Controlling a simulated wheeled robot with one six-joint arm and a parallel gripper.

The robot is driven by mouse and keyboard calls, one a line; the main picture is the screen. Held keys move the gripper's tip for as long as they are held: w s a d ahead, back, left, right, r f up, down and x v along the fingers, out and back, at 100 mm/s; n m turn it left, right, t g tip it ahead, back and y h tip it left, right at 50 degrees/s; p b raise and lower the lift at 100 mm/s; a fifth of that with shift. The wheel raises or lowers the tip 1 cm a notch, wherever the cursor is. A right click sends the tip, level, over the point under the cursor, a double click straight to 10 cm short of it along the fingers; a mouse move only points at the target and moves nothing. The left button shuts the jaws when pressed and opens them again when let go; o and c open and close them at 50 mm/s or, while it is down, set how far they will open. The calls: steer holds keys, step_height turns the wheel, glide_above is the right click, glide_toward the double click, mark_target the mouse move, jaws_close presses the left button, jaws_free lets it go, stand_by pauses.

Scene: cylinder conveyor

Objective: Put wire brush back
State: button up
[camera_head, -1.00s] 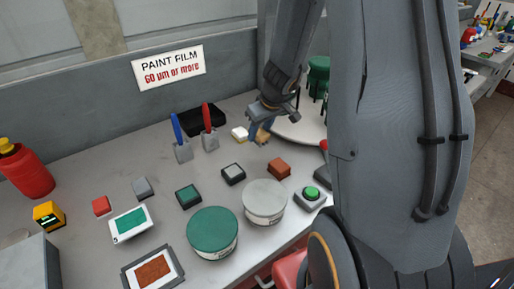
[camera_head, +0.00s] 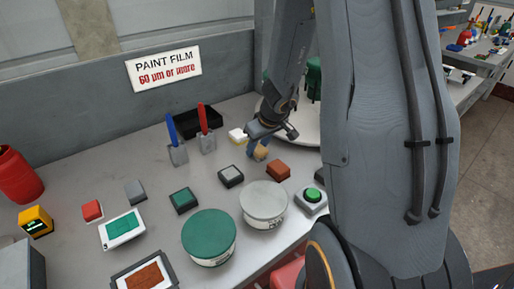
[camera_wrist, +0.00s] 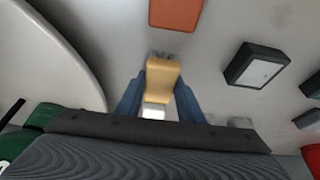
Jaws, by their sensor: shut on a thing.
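The wire brush (camera_wrist: 162,76) has a tan body with grey bristles at its far end in the wrist view. My gripper (camera_wrist: 158,92) has its two blue fingers shut on the tan body, one on each side. In the head view, the brush (camera_head: 261,153) shows as a small tan piece below my wrist. I cannot tell whether the brush touches the table.
A black tray (camera_head: 212,115) lies at the back beside blue-handled (camera_head: 171,127) and red-handled (camera_head: 203,118) tools. A dark-rimmed block (camera_head: 231,176), a grey-lidded can (camera_head: 264,199) and a green button (camera_head: 312,195) stand near. A round pale table (camera_wrist: 40,65) lies left in the wrist view.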

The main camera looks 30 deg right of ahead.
steer(key=o, duration=1.1)
steer(key=shift+c, duration=0.2)
steer(key=shift+r, duration=0.1)
steer(key=a+p+v, duration=0.1)
steer(key=p+v, duration=0.3)
steer(key=v, duration=0.8)
steer(key=s+a+g, duration=0.1)
steer(key=s+a, duration=0.2)
steer(key=s, duration=0.1)
steer(key=s+a+m, duration=0.1)
steer(key=s+a, duration=0.3)
steer(key=s+a+r+g, duration=0.1)
steer(key=s+a, duration=0.2)
steer(key=s, duration=0.1)
steer(key=shift+s+a+m+g+h, duration=0.1)
steer(key=shift+a+m+g+h, duration=0.2)
steer(key=shift+a+m, duration=0.1)
steer(key=shift+s+a, duration=0.1)
steer(key=shift+s, duration=0.45)
